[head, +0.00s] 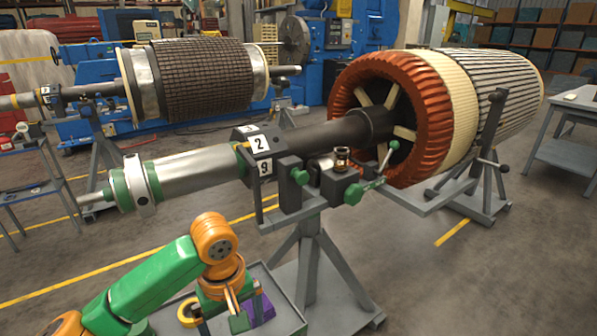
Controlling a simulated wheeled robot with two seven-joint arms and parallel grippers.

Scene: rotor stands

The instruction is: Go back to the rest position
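My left arm, green and orange, comes in from the lower left of the head view. Its gripper (233,302) points down over a grey tray (288,312) at the bottom of the view. The fingers are small and partly overlap the things behind them, so I cannot tell whether they are open or shut. No held object is clearly visible. My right gripper is not in view.
A yellow ring (187,312) and a purple block (262,310) lie by the gripper. A rotor shaft (190,170) rests on a grey stand (312,265) just beyond the arm, with a large copper-wound rotor (435,110) at right. Another rotor (200,78) stands behind.

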